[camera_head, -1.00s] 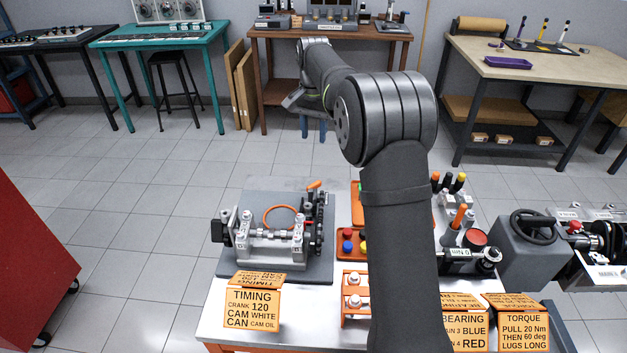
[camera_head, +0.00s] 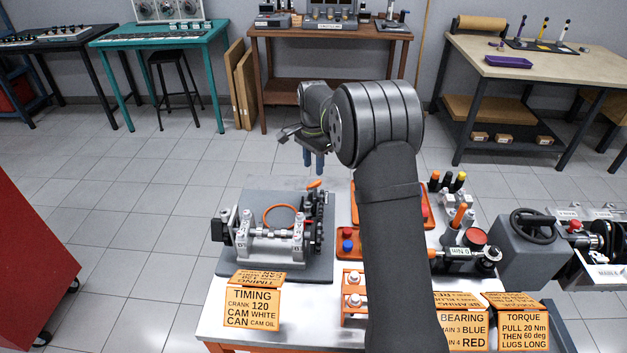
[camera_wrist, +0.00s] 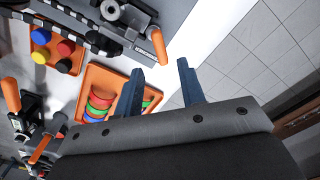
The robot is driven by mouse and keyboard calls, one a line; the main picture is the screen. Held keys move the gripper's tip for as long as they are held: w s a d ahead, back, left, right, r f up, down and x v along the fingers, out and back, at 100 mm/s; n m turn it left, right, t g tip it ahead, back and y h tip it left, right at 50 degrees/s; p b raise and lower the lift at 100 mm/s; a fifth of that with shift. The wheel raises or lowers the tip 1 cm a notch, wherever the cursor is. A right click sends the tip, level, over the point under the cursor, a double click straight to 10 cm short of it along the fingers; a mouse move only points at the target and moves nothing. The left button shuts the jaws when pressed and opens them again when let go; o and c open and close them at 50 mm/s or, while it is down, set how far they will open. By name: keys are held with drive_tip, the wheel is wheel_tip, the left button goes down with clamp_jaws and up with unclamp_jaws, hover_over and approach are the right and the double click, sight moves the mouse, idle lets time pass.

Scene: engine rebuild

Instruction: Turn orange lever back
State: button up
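The orange lever (camera_head: 315,184) is a short orange handle at the back right corner of the engine fixture (camera_head: 235,262). In the wrist view the lever (camera_wrist: 158,45) shows just beyond my fingertips, in line with the gap between them and near the grey plate's edge. My gripper (camera_head: 313,172) points down above and behind the fixture, close to the lever in the head view. In the wrist view my gripper (camera_wrist: 160,67) is open, with its two blue fingers apart and nothing between them. I cannot tell the exact height gap to the lever.
A crankshaft with an orange ring (camera_head: 280,214) lies on the fixture. To its right is an orange tray (camera_wrist: 88,72) with coloured rings. Upright tools (camera_head: 460,215) and a torque station (camera_head: 530,250) stand farther right. Label signs (camera_head: 252,308) line the front edge.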

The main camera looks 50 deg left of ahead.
sight(314, 183)
wheel_tip(314, 183, down, 7)
drive_tip(key=shift+r, duration=0.15)
clamp_jaws()
